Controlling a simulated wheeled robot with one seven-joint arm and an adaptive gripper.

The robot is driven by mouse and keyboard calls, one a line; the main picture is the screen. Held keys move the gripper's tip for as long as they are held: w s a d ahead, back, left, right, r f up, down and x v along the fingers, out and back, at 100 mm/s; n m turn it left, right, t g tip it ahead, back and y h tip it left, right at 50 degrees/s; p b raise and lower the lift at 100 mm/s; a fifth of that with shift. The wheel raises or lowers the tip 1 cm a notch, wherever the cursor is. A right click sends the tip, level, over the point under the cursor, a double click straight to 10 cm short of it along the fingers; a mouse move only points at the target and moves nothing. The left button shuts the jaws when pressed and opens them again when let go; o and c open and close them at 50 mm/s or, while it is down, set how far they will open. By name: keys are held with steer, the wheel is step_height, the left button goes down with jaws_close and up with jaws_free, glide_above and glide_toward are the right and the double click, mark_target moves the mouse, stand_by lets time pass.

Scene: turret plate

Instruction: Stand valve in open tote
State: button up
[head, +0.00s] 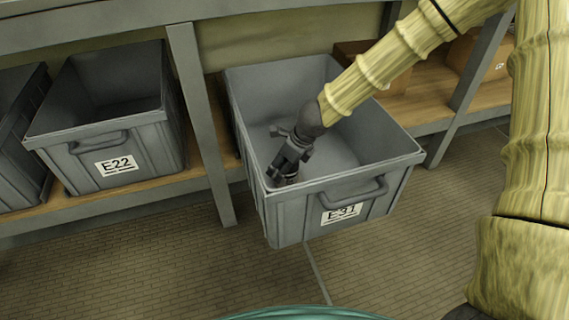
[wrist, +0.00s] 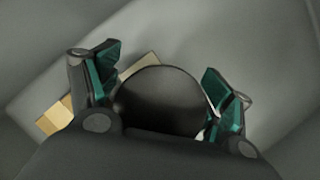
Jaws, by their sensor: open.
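The open tote (head: 389,160) is grey, labelled E31, and juts out from the shelf. My gripper (head: 284,174) is down inside it, near the front left corner. In the wrist view my gripper (wrist: 162,82) has its two teal-padded fingers spread apart. A dark rounded top, which looks like the valve (wrist: 160,100), lies between the fingers. A pale tan piece (wrist: 55,118) shows behind the left finger; I cannot tell if it belongs to the valve. The valve's lower part is hidden, so I cannot tell if it stands upright or touches the floor.
Another grey tote (head: 90,150), labelled E22, sits on the shelf to the left, with a further tote at the left edge. A shelf post (head: 202,125) stands just left of the open tote. Cardboard boxes (head: 480,55) sit behind at the right.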

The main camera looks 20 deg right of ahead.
steer(key=p+v, duration=0.6)
steer(key=v, duration=0.6)
steer(key=shift+a+r+p, duration=0.1)
steer(key=shift+p, duration=0.25)
